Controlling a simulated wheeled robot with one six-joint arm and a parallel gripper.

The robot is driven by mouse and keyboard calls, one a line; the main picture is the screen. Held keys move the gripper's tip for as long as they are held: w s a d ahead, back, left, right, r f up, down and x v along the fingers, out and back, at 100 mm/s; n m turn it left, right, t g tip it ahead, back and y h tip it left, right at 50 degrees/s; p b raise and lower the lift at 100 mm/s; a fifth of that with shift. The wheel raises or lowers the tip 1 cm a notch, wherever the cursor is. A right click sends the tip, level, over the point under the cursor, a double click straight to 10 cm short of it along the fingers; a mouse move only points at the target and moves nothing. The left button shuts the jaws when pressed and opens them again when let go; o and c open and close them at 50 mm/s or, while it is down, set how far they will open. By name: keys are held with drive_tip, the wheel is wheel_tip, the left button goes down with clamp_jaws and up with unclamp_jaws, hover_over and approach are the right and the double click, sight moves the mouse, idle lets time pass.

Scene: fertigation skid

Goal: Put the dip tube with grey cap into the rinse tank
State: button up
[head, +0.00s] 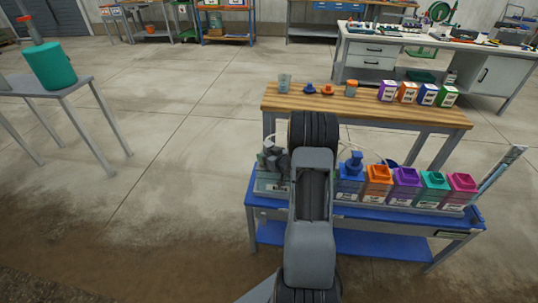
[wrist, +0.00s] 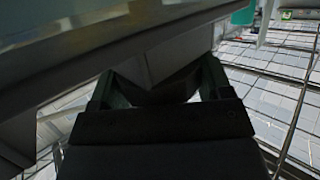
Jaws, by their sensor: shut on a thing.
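My gripper (wrist: 157,85) shows in the wrist view with its two dark fingers closed on a grey thing (wrist: 165,55), seen very close. It fits the grey cap of the dip tube; the tube itself I cannot make out clearly. In the head view my arm hides the gripper and what it holds. A teal round tank (head: 50,66) stands on a grey table at the left, and it looks like the rinse tank, though I read no label. A grey post with a red top stands at its upper left. A teal patch also shows at the top of the wrist view.
A blue bench (head: 350,222) holds blue, orange, purple, teal and magenta containers (head: 405,185). A wooden-topped table (head: 400,108) behind carries small caps, a cup and coloured boxes. The grey table (head: 75,88) is at the left. Open concrete floor lies between it and the blue bench.

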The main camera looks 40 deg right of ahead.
drive_tip(key=o, duration=1)
drive_tip(key=shift+s+a+f, duration=0.1)
drive_tip(key=shift+f, duration=0.25)
drive_tip(key=shift+s+r, duration=0.3)
drive_tip(key=shift+s, duration=0.15)
drive_tip(key=p+v, duration=0.1)
drive_tip(key=v, duration=1.1)
drive_tip(key=shift+s, duration=0.35)
